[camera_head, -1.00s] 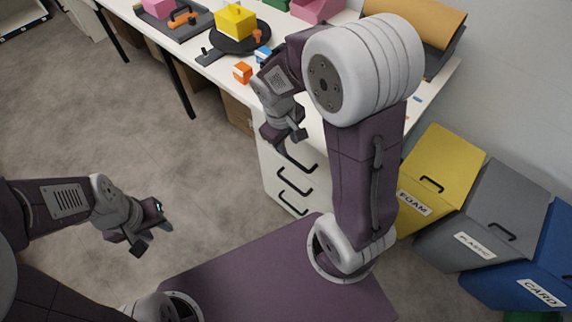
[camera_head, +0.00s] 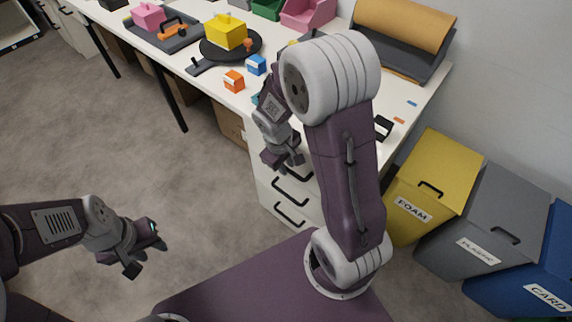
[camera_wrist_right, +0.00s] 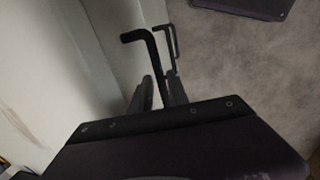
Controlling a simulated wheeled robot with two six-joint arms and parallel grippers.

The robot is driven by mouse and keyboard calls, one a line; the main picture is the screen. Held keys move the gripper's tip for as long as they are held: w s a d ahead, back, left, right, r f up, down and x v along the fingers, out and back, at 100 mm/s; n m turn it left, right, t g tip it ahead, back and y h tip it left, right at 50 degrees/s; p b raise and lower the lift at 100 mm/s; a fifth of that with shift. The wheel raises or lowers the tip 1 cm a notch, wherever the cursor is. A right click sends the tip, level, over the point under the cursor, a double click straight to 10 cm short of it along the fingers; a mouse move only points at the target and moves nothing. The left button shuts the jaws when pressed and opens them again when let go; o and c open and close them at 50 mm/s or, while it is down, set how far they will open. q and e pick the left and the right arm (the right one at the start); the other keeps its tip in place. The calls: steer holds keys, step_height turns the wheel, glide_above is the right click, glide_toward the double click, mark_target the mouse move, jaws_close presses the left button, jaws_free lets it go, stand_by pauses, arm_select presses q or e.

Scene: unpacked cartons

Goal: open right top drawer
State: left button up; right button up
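The white drawer unit (camera_head: 265,178) stands under the desk, with dark bar handles on its front. The top drawer handle (camera_head: 303,174) is partly hidden by my right gripper (camera_head: 286,165), which is at the handle. In the right wrist view, a dark handle (camera_wrist_right: 149,50) runs down between the two fingers of my right gripper (camera_wrist_right: 162,80). A small gap shows on one side, so the fingers look open around it; contact is unclear. The drawer looks closed. My left gripper (camera_head: 147,258) is open and empty over the floor at left.
The desk (camera_head: 210,85) above holds an orange box (camera_head: 234,81), a blue box (camera_head: 256,65) and a yellow box (camera_head: 226,32). Yellow, grey and blue bins stand at right, including the foam bin (camera_head: 435,175). Floor left of the drawers is clear.

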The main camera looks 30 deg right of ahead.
jaws_close()
stand_by(1.3)
